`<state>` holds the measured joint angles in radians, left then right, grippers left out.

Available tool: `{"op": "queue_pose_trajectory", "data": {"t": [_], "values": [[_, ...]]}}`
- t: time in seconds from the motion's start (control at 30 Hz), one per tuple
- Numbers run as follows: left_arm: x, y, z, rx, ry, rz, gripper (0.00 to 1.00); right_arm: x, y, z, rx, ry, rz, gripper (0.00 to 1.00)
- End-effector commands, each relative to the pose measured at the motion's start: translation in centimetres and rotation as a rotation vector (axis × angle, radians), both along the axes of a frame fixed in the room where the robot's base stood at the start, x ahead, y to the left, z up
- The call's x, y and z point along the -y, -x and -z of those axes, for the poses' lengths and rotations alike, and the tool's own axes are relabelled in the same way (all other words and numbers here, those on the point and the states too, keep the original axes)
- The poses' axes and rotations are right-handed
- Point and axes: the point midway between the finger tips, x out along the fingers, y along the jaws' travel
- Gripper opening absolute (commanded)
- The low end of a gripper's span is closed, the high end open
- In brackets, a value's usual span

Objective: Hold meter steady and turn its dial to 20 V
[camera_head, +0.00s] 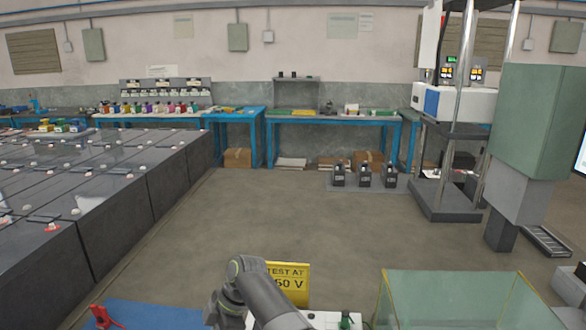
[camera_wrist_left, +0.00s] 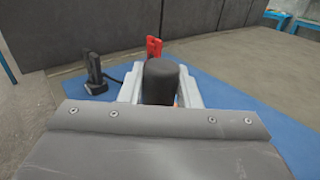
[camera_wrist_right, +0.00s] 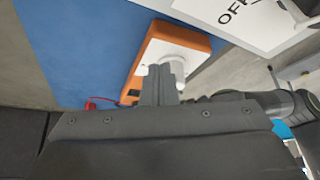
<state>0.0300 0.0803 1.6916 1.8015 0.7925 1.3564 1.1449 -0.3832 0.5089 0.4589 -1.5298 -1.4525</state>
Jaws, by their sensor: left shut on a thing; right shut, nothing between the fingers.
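The meter (camera_wrist_right: 188,32), an orange body with a pale face, lies on the blue mat (camera_wrist_right: 88,40) in the right wrist view. My right gripper (camera_wrist_right: 160,72) is shut and empty, its tips at or very near the meter; contact cannot be told. A pale piece beside the tips hides part of the meter. The dial and its setting cannot be made out. In the left wrist view my left gripper (camera_wrist_left: 163,82) is shut around a dark, rounded thing with a sliver of orange below it, apparently the meter. In the head view the meter is hidden.
A red clip (camera_wrist_left: 154,46) and a black clip (camera_wrist_left: 94,76) stand on the mat. A white sheet marked OFF (camera_wrist_right: 240,20) is near the meter. The head view shows a yellow sign (camera_head: 290,272), a glass-sided box (camera_head: 455,300), battery rows (camera_head: 120,215) at left and open floor beyond.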

Motion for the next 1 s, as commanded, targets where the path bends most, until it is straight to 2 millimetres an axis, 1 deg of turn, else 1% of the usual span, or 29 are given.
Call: {"op": "queue_pose_trajectory", "data": {"t": [0.17, 0.5, 0.63, 0.77, 1.0], "values": [[0.0, 0.0, 0.0, 0.0, 0.0, 0.0, 0.0, 0.2, -0.3, -0.4, 0.001, -0.001, 0.0, 0.0], [0.0, 0.0, 0.0, -0.001, -0.001, 0.0, 0.0, 0.2, -0.3, -4.4, 0.003, -0.002, 0.0, 0.0], [0.0, 0.0, 0.0, -0.001, -0.001, 0.0, 0.0, 0.2, -0.3, -5.6, 0.002, -0.001, 0.0, 0.0], [0.0, 0.0, 0.0, -0.001, -0.001, 0.0, 0.0, 0.2, -0.2, -6.1, 0.001, -0.001, 0.0, 0.0], [0.0, 0.0, 0.0, -0.001, -0.001, 0.0, 0.0, 0.2, -0.2, -6.1, 0.0, 0.0, 0.0, 0.0]]}}
